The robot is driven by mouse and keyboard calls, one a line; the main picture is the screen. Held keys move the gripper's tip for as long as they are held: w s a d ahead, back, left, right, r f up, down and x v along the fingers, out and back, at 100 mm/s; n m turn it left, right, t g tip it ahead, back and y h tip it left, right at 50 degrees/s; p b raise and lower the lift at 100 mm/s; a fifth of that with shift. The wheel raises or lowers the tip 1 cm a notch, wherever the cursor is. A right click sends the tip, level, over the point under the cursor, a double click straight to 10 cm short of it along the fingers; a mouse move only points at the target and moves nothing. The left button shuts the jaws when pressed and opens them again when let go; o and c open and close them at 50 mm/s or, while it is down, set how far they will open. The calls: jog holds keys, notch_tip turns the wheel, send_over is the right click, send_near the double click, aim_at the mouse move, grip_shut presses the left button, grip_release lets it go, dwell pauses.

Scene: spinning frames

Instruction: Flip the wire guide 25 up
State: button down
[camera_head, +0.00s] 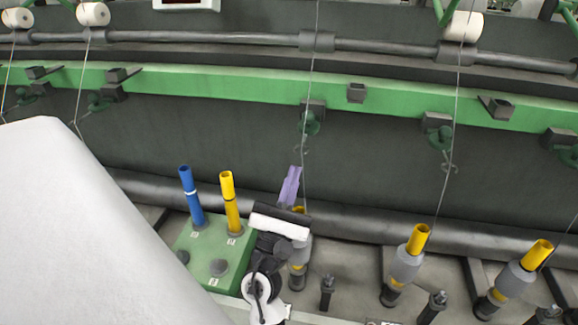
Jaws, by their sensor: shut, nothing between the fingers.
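Several wire guides hang along the green rail, each with a dark bracket and green lower part. I cannot read a number 25 on any of them. The guide closest to my gripper (291,186) is the middle wire guide (309,122), with its bracket at the rail's lower edge and a thin hook below it. My gripper has purple fingers that are shut and empty, pointing up. Their tips are below that guide and apart from it. A thin thread (311,75) runs down past this guide, close beside the fingers, to a spindle with a yellow tube (299,246), partly hidden by my gripper.
Other guides (440,137) hang to the right, and more (98,102) to the left. Yellow-topped spindles (405,262) stand at the lower right. A green box (199,250) holds a blue tube (190,192) and a yellow tube (230,198). A dark roller crosses behind.

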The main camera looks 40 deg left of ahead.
aim_at(306, 128)
jog(key=p+x, duration=0.1)
jog(key=x, duration=0.4)
jog(key=shift+f+p, duration=0.1)
jog(key=shift+p, duration=0.3)
jog(key=shift+d, duration=0.1)
